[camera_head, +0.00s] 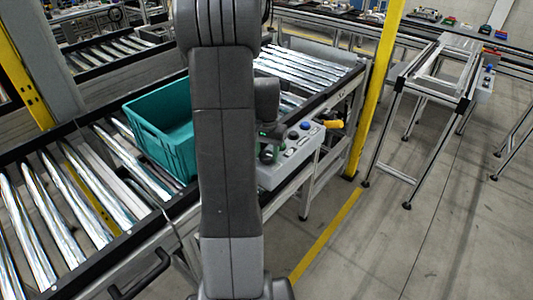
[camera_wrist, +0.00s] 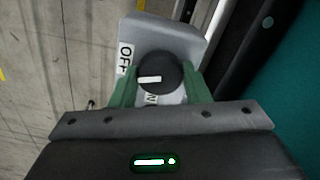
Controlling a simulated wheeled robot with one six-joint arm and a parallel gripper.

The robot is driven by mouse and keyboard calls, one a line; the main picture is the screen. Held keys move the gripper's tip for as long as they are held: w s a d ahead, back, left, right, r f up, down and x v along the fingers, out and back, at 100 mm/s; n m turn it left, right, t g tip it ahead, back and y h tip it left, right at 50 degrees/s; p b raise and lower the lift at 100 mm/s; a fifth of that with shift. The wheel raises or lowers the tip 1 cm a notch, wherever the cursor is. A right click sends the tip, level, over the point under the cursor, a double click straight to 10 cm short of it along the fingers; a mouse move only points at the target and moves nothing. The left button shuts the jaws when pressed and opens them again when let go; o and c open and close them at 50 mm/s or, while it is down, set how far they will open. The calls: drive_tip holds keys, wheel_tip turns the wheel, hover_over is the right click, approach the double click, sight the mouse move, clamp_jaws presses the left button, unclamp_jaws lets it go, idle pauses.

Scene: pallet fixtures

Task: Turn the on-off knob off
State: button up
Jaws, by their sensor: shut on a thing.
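The black round on-off knob (camera_wrist: 170,66) shows in the wrist view, on a light grey panel (camera_wrist: 190,32). Its white mark lies nearly level across the picture, on the knob's left part. An "OFF" label (camera_wrist: 125,57) is to the left of the knob. A partly hidden label ending in "N" (camera_wrist: 151,99) is below it. My gripper (camera_wrist: 158,76) has its green fingers on both sides of the knob and is shut on it. In the head view my gripper (camera_head: 268,148) is at the control box (camera_head: 279,176), and the knob cannot be made out.
A teal crate (camera_head: 152,102) stands on the roller conveyor (camera_head: 98,190) to the left. A yellow post (camera_head: 376,90) rises right of the box. Open floor (camera_head: 430,240) lies at lower right.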

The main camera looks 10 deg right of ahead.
sight(267, 154)
drive_tip(key=shift+m, duration=1.8)
drive_tip(key=o, duration=1)
drive_tip(key=shift+c, duration=0.2)
drive_tip(key=shift+r, duration=0.15)
wheel_tip(267, 154, up, 14)
drive_tip(key=shift+f+b, duration=0.2)
drive_tip(key=shift+b, duration=0.15)
drive_tip(key=shift+f, duration=0.1)
